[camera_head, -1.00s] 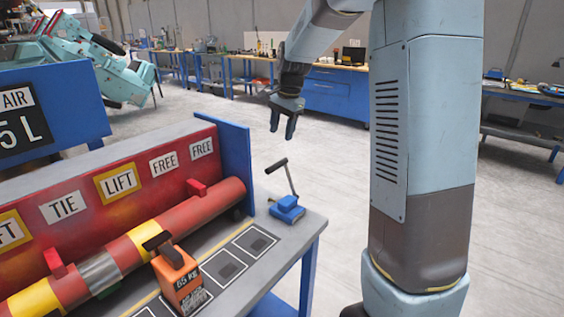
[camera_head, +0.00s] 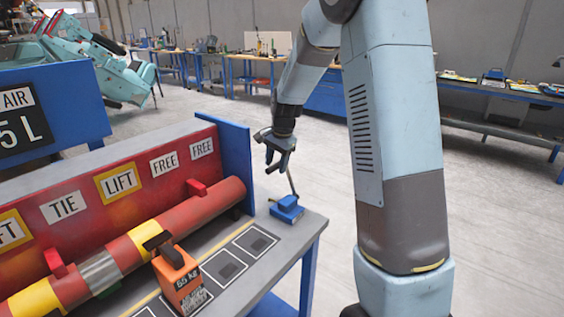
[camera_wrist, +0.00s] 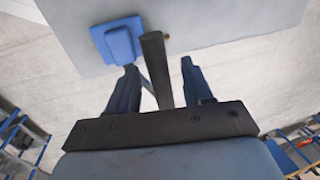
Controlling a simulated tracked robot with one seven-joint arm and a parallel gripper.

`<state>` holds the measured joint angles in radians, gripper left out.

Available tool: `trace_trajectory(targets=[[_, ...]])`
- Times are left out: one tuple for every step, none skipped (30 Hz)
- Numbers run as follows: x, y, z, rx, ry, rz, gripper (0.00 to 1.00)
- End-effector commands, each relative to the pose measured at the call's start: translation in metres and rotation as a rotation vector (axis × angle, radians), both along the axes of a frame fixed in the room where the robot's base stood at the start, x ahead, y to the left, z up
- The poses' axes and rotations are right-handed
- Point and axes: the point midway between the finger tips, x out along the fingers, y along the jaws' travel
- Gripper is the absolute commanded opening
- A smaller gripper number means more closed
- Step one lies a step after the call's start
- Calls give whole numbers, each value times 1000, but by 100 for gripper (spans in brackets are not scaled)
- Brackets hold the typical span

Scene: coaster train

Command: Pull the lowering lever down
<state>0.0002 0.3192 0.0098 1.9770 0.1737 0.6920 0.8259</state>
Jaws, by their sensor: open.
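The lever has a blue base (camera_head: 287,209) on the right end of the grey bench, with a thin metal rod (camera_head: 292,184) rising from it. The rod leans up and to the left, and its dark grip is mostly hidden by my gripper in the head view. My gripper (camera_head: 277,165) is open at the top of the lever. In the wrist view the dark grip (camera_wrist: 155,65) lies between the two open fingers of my gripper (camera_wrist: 158,80), with a gap to the right finger. The blue base (camera_wrist: 118,40) shows beyond the left finger. I cannot tell whether either finger touches the grip.
An orange weight block (camera_head: 180,280) with a dark handle stands on the bench. A red and yellow cylinder (camera_head: 165,230) lies along a red panel with labels. A blue upright plate (camera_head: 237,165) stands just left of the lever. Open floor (camera_head: 325,150) lies to the right.

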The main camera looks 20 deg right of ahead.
Motion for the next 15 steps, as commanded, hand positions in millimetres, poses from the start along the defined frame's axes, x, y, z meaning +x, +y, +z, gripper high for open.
trace_trajectory(targets=[[0,0,0,0,0,0,50],[0,0,0,0,0,0,50],[0,0,0,0,0,0,50],[0,0,0,0,0,0,50],[0,0,0,0,0,0,50],[0,0,0,0,0,0,50],[0,0,0,0,0,0,47],[0,0,0,0,0,0,44],[0,0,0,0,0,0,40],[0,0,0,0,0,0,37],[0,0,0,0,0,0,34],[0,0,0,0,0,0,30],[0,0,0,0,0,0,28],[0,0,0,0,0,0,25],[0,0,0,0,0,0,21]])
